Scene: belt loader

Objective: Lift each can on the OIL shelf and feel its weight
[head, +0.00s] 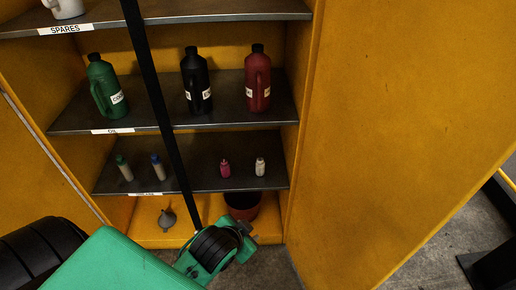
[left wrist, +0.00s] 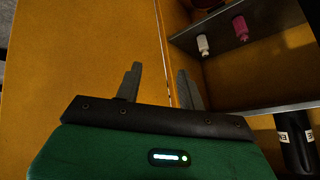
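Three cans stand upright on the OIL shelf (head: 140,123) in the head view: a green can (head: 103,88) at left, a black can (head: 196,82) in the middle and a red can (head: 257,80) at right. Each has a handle and a white label. My left gripper (left wrist: 158,75) has its two fingers apart with nothing between them. In the head view my left wrist is low, in front of the cabinet and below the OIL shelf, clear of the cans. A black can with a white label (left wrist: 296,150) shows at the right edge of the left wrist view. My right gripper is out of view.
Below the OIL shelf, a lower shelf (head: 195,180) holds small tubes and bottles. A grey funnel (head: 167,219) and a dark red bucket (head: 242,203) stand at the bottom. The SPARES shelf (head: 200,12) is above. A yellow panel (head: 410,120) bounds the right side.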

